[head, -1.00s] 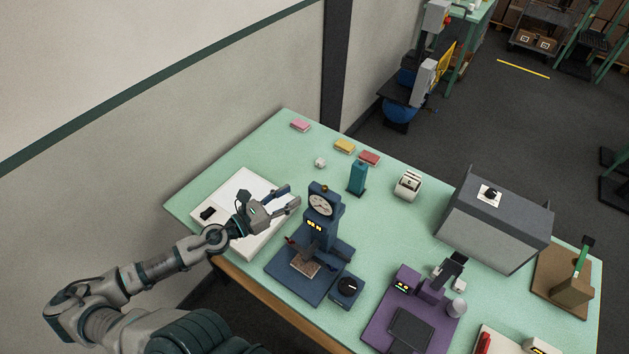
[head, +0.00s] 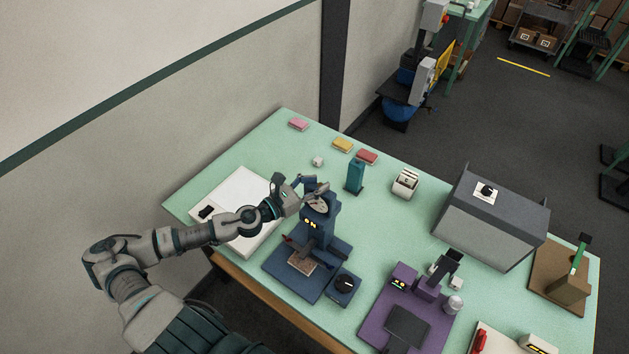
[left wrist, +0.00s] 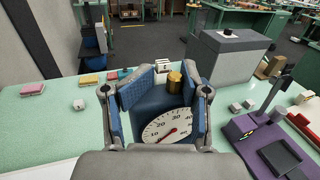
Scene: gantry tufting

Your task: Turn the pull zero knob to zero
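A blue pull tester (head: 318,232) stands on the green table with a round white dial on its head. The dial (left wrist: 167,127) shows large in the left wrist view, its red needle off to one side. A brass knob (left wrist: 174,82) sits on top of the tester's head, behind the dial's upper rim; in the head view my gripper hides it. My left gripper (head: 311,188) is at the tester's head, fingers spread. In the left wrist view the knob lies between the open fingers, nearer the right one; contact cannot be told. My right gripper is not in view.
A small blue box with a black knob (head: 345,284) sits at the tester's right. A teal block (head: 354,177) stands behind it. A white open book or tray (head: 241,190) lies left, under my arm. A purple device (head: 405,310) and grey box (head: 490,228) are to the right.

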